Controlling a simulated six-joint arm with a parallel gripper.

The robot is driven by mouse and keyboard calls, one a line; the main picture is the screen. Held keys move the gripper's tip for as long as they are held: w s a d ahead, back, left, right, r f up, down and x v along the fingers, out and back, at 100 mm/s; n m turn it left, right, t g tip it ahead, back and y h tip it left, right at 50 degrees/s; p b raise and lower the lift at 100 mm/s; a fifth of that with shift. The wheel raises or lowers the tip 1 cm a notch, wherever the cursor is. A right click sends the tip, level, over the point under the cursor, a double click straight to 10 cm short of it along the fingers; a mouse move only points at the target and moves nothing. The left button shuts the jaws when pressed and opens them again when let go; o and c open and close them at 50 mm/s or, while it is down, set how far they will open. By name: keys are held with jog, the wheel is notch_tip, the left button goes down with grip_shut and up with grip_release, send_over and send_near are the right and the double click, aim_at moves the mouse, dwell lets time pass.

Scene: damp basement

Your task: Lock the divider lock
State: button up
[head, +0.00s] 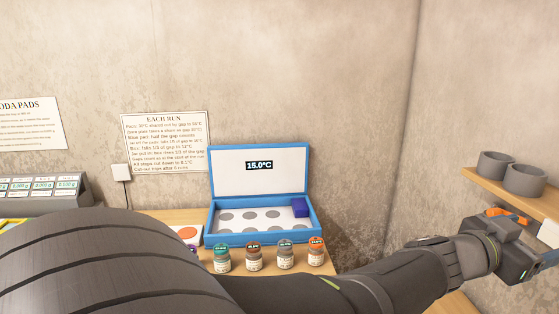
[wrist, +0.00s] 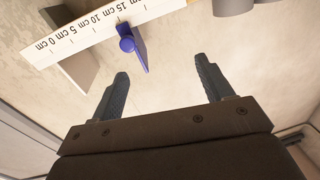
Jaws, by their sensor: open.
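In the head view my gripper (head: 548,259) is at the far right edge, partly cut off, below a wooden shelf.
Two grey cups (head: 510,174) stand on the wooden shelf (head: 505,193) at right. A blue-framed box (head: 258,239) with a 15.0°C display stands on the table, several small jars (head: 254,259) before it. My arm hides much of the table.

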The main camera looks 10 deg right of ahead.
jog(key=shift+w, duration=0.1)
jog(key=c, duration=0.4)
jog(key=shift+g, duration=0.5)
jog(key=w, duration=0.1)
jog(key=w+d+r, duration=0.1)
jog(key=w+r, duration=0.1)
jog(key=w, duration=0.1)
jog(key=shift+d, duration=0.4)
jog(key=c, duration=1)
jog(key=shift+n+g, duration=0.4)
jog(key=shift+g, duration=0.2)
jog(key=w, duration=0.1)
jog(key=w+r, duration=0.1)
jog(key=w, duration=0.1)
jog(key=w+d, duration=0.1)
jog(key=w, duration=0.1)
jog(key=shift+w+r, duration=0.15)
grip_shut()
jog(key=w+a+f+n+g+y, duration=0.1)
jog(key=w+a+n+y, duration=0.1)
jog(key=w, duration=1)
jog(key=shift+a+f+g, duration=0.3)
jog(key=shift+f, duration=0.1)
